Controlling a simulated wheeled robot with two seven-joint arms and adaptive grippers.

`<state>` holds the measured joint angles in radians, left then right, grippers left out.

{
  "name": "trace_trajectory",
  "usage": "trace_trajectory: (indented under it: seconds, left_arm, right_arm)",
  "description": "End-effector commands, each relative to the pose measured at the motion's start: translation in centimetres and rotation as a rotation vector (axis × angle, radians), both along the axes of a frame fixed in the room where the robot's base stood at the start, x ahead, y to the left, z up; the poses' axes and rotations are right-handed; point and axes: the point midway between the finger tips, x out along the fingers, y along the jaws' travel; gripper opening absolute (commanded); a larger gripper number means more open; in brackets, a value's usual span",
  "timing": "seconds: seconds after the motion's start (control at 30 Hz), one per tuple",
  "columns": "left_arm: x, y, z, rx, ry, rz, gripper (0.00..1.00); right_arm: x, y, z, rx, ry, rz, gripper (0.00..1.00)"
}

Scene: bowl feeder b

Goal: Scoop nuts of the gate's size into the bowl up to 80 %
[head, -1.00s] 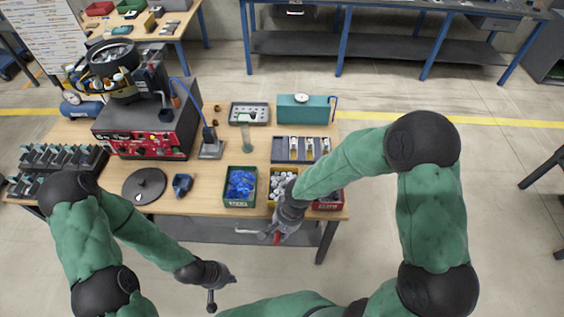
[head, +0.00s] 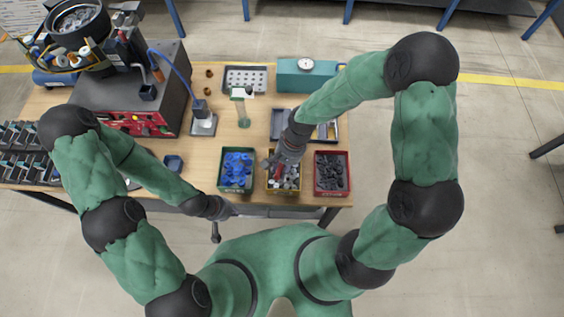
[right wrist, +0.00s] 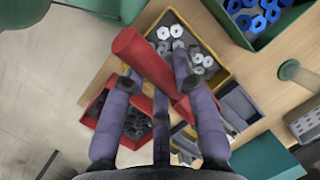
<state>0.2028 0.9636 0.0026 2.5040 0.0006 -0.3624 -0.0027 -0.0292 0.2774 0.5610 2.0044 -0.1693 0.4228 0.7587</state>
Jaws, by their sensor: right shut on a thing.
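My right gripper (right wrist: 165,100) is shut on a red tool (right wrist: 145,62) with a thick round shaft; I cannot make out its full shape. In the head view the right gripper (head: 283,163) is over the yellow bin (right wrist: 228,75), which holds grey hex nuts (right wrist: 196,52). I cannot tell whether the tool touches the nuts. The green bin (right wrist: 250,42) beside it holds blue nuts (head: 238,166). The feeder bowl (head: 76,18) sits at upper left with grey pieces inside. My left gripper (head: 218,212) hangs by the table's front edge, its fingers unclear.
A red bin (head: 332,188) of black parts stands right of the yellow one. Behind are a grey tray (head: 246,79), a teal box with a dial (head: 304,75) and a stand (head: 204,122). A small dark blue cup (head: 173,163) lies near my left arm.

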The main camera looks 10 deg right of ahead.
Motion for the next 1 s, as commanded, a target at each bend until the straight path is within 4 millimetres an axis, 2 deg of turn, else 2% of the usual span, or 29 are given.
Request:
trace_trajectory:
  seconds: [0.33,0.6,0.8,1.0]
  left_arm:
    - [0.0,0.0,-2.3,0.0,-0.001,0.0,0.0]
    - [0.0,0.0,-4.2,0.0,-0.001,0.0,0.0]
    - [0.0,0.0,-5.3,0.0,-0.001,0.0,0.0]
    - [0.0,0.0,-5.7,0.0,-0.001,0.0,0.0]
  right_arm:
    - [0.6,-0.3,-3.9,0.052,0.096,-0.002,0.0]
    - [0.7,-0.3,-6.6,0.052,0.095,-0.002,0.0]
    - [0.6,-0.3,-8.1,0.052,0.095,0.0,0.0]
    - [0.6,-0.3,-8.8,0.052,0.095,0.0,0.0]
